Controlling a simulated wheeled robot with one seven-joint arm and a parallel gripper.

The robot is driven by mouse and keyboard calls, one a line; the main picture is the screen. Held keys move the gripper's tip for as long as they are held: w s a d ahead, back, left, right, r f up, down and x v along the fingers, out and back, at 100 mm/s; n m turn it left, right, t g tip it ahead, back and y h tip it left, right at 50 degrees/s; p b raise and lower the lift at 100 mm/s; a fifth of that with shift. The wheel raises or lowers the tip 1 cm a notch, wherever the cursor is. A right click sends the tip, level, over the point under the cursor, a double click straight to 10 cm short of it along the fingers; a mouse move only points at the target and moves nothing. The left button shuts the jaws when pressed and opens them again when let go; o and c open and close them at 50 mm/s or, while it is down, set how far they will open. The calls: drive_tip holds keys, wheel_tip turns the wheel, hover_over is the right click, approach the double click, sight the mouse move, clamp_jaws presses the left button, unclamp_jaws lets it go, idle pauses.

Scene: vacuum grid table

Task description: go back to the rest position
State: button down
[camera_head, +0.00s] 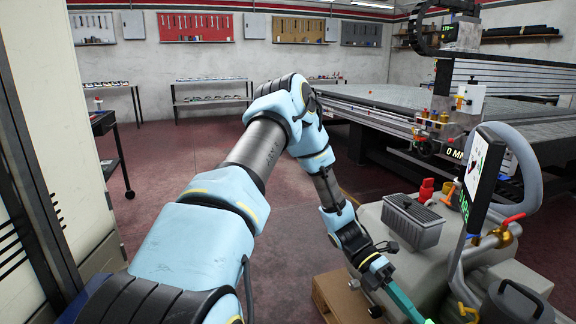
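My arm reaches forward from the bottom left and bends down to the right, in light blue and dark grey. My gripper (404,303) is at its lower end, near the bottom edge of the picture, in front of the grey machine. A green part shows at its tip. The fingertips are too small and cut off to tell whether they are open or shut, or whether they hold anything.
A grey machine (375,222) with a ribbed grey box (413,220), a tilted screen (482,180) and red-handled valves stands close right. A wooden pallet (335,297) lies beside it. A large grid table (390,97) stands behind. A cabinet (60,110) borders the left. Red floor between is clear.

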drive_tip(key=w+a+r+m+t+y+p, duration=0.2)
drive_tip(key=a+r+m+t, duration=0.2)
drive_tip(key=a+r+m, duration=0.3)
drive_tip(key=w+a+r+m+t+y+p, duration=0.2)
drive_tip(key=a+r+m+t, duration=0.3)
drive_tip(key=a, duration=1)
drive_tip(key=w+a+r+m+t+y+p, duration=0.2)
drive_tip(key=w+a+r+m+t+p, duration=0.1)
drive_tip(key=a+r+m, duration=0.7)
drive_tip(key=shift+w+a+r+m+t+y, duration=0.35)
drive_tip(key=shift+w+a+t, duration=0.25)
drive_tip(key=shift+a+t, duration=0.3)
